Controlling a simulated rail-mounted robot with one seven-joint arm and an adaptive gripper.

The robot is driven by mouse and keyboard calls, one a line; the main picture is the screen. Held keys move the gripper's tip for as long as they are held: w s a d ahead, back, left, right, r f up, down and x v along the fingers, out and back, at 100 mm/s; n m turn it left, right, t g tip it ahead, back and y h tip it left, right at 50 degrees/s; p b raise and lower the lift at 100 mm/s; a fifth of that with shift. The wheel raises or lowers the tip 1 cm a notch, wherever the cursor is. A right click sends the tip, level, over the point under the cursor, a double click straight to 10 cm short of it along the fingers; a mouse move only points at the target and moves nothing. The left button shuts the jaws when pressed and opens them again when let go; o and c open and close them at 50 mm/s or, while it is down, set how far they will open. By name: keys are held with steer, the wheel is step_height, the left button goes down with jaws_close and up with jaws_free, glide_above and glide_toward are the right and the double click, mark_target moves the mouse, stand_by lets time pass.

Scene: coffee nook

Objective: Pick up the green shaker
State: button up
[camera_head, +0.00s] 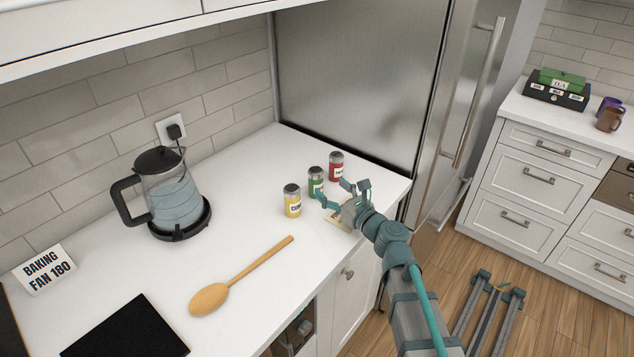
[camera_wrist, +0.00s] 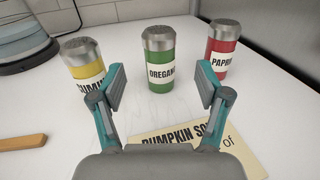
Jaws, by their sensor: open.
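The green shaker (camera_head: 316,181) stands upright on the white counter between two other shakers. In the wrist view the green shaker (camera_wrist: 160,72) has a grey metal lid and a label reading "OREGANO". My gripper (camera_head: 342,192) is at the counter's right part, just in front of the shakers. In the wrist view my gripper (camera_wrist: 163,90) is open and empty, with its fingers spread to either side of the green shaker's outline. The shaker appears beyond the fingertips; I cannot tell the exact gap.
A yellow cumin shaker (camera_head: 292,201) stands left and a red paprika shaker (camera_head: 336,166) right. A recipe card (camera_wrist: 190,145) lies under my gripper. A wooden spoon (camera_head: 240,277) and kettle (camera_head: 172,196) are further left. The fridge (camera_head: 360,85) rises behind.

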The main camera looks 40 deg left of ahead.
mark_target(320, 177)
steer(key=p+x, duration=0.2)
steer(key=x, duration=0.6)
steer(key=shift+f, duration=0.1)
steer(key=c, duration=1.3)
steer(key=shift+r, duration=0.6)
steer(key=s+d+r+b, duration=0.1)
steer(key=s+d+r, duration=0.1)
steer(key=d+r, duration=0.4)
steer(key=s+d+r+b, duration=0.1)
steer(key=s+d+r, duration=0.2)
steer(key=d+r, duration=0.2)
steer(key=shift+s+d+r, duration=0.25)
steer(key=shift+d+r, duration=0.15)
steer(key=shift+d, duration=0.6)
